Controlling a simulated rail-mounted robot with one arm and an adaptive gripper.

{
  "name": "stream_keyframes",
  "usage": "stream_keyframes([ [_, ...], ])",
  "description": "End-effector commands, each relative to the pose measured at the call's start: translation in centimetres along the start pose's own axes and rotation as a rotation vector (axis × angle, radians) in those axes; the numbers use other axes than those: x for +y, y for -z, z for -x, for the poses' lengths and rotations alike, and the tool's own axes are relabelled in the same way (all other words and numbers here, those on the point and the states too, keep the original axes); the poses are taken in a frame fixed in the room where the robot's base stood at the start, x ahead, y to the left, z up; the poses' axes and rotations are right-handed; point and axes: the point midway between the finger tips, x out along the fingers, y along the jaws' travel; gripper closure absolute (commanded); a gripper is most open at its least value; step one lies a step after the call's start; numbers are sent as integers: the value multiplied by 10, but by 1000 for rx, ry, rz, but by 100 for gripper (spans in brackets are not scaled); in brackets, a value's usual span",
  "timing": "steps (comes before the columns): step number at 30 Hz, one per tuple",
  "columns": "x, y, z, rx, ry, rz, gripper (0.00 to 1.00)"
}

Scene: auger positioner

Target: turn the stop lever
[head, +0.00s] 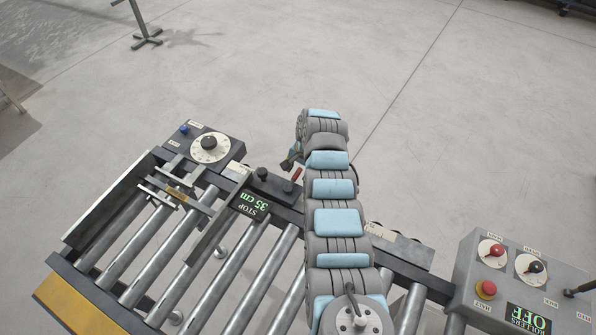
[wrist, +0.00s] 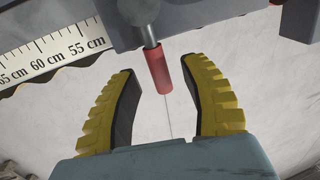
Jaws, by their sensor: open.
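The stop lever (wrist: 160,72) has a red grip on a metal stem. In the wrist view it points down from a grey part, and its red grip lies between my two yellow-padded fingers, closer to the right one. My gripper (wrist: 163,84) is open, with visible gaps on both sides of the grip. In the head view the red lever (head: 297,174) sticks up by the black stop block (head: 271,186) on the conveyor's far rail. My gripper (head: 290,160) is just beyond it, small and partly hidden by my arm.
A "STOP 35 cm" display (head: 250,205) sits beside the rollers. A dial box (head: 206,146) stands at left. A control panel (head: 520,280) at right reads "ROLLERS OFF". A ruler scale (wrist: 50,53) runs along the rail.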

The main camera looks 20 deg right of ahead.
Motion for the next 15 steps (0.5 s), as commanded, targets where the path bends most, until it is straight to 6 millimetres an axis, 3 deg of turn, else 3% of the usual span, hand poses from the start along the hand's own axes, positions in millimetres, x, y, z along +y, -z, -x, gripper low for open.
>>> stream_keyframes([
  [15, 0, 0, -7, 2, 1, 0, 55],
])
